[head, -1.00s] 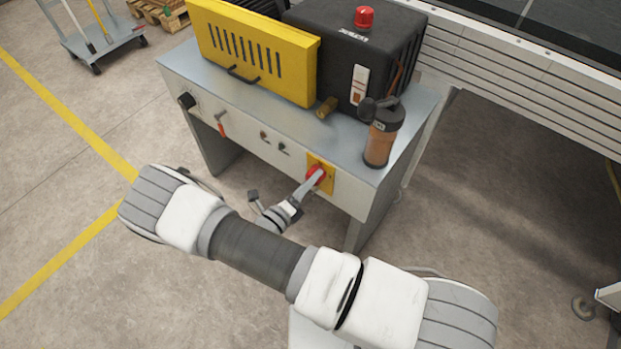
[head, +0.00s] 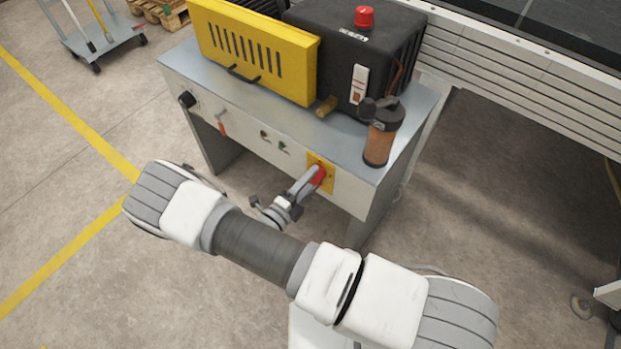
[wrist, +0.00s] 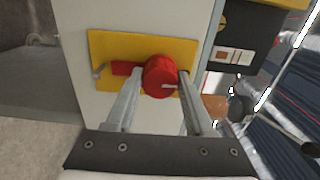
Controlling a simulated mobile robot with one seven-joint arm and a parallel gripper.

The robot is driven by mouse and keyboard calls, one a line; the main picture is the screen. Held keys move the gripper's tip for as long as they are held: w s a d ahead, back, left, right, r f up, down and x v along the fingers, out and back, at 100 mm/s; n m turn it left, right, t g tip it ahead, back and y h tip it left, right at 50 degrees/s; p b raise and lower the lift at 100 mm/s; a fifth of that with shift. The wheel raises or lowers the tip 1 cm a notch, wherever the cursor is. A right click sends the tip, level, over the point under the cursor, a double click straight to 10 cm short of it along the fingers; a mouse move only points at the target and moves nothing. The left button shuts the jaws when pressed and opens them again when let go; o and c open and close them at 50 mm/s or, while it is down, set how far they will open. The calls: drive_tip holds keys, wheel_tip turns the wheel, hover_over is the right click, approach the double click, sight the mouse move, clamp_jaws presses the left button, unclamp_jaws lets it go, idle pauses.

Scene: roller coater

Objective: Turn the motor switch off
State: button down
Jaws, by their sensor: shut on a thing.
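The red rotary switch (head: 318,177) sits on a yellow plate (head: 327,185) on the front of the grey machine cabinet, toward its right end. In the wrist view the round red knob (wrist: 160,76) is in the middle of the yellow plate (wrist: 100,50), with a red bar pointing left from it. My gripper (wrist: 159,82) is shut on the red knob, one finger on each side of it. In the head view my gripper (head: 312,177) reaches the switch from the lower left, and its fingertips partly hide the knob.
The cabinet front also has a black knob (head: 187,99), a small red lever (head: 221,128) and small buttons (head: 270,138). A yellow vented cover (head: 255,55), a black box (head: 345,55) and a brown container (head: 380,145) stand on top.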

drive_tip(key=shift+c, duration=1.3)
unclamp_jaws()
drive_tip(key=p+v, duration=0.1)
drive_tip(key=v, duration=1.6)
drive_tip(key=shift+s, duration=0.25)
drive_tip(key=shift+a, duration=0.2)
